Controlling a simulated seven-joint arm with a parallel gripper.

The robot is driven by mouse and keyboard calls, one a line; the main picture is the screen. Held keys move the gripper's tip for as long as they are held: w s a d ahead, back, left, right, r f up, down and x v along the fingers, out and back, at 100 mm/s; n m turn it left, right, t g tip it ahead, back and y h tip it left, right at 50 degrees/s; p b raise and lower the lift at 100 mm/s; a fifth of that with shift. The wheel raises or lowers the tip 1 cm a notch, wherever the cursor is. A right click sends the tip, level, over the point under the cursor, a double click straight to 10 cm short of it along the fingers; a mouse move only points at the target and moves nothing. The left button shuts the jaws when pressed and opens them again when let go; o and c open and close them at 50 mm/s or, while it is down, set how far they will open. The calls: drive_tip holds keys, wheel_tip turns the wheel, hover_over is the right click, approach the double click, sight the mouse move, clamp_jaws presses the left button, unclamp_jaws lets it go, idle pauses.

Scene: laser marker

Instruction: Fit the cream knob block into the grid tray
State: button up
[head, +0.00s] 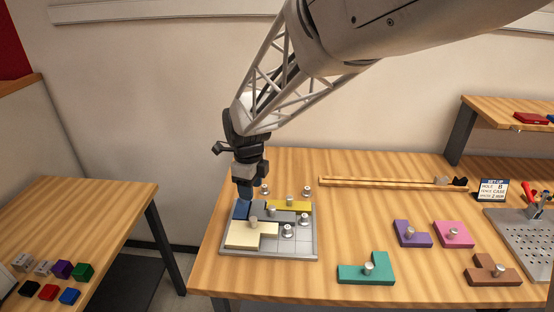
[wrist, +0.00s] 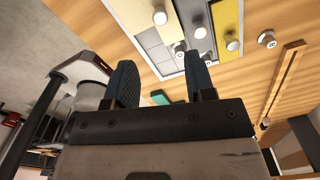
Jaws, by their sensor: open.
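The grid tray (head: 301,248) lies on the main table in the head view. The cream knob block (head: 246,238) lies flat in its front left part, its metal knob upright; I cannot tell if it is fully seated. Blue (head: 240,210), grey (head: 275,215) and yellow (head: 296,206) blocks lie behind it. My gripper (head: 245,196) is over the tray's back left corner, just above the blue block and behind the cream block. In the wrist view my gripper (wrist: 163,80) has its fingers apart with no block held; part of the tray and the yellow block (wrist: 228,18) show beyond.
Metal pegs (head: 307,191) stand behind the tray; others sit in its right part. Teal (head: 366,272), purple (head: 412,236), pink (head: 454,237) and brown (head: 493,275) knob blocks lie to the right. A wooden rail (head: 390,183) runs along the back.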

drive_tip(key=s+d+r+n+t, duration=0.1)
drive_tip(key=s+d+r+n, duration=0.35)
drive_tip(key=d, duration=0.45)
drive_tip(key=s+d+r+n, duration=0.4)
drive_tip(key=s+d+n, duration=0.1)
drive_tip(key=d, duration=0.4)
drive_tip(key=s+d+n+t, duration=0.1)
drive_tip(key=s+d+n, duration=1)
drive_tip(key=s, duration=0.5)
drive_tip(key=shift+s+d+r+t, duration=0.25)
drive_tip(key=shift+d+r+t, duration=0.05)
drive_tip(key=shift+d, duration=0.45)
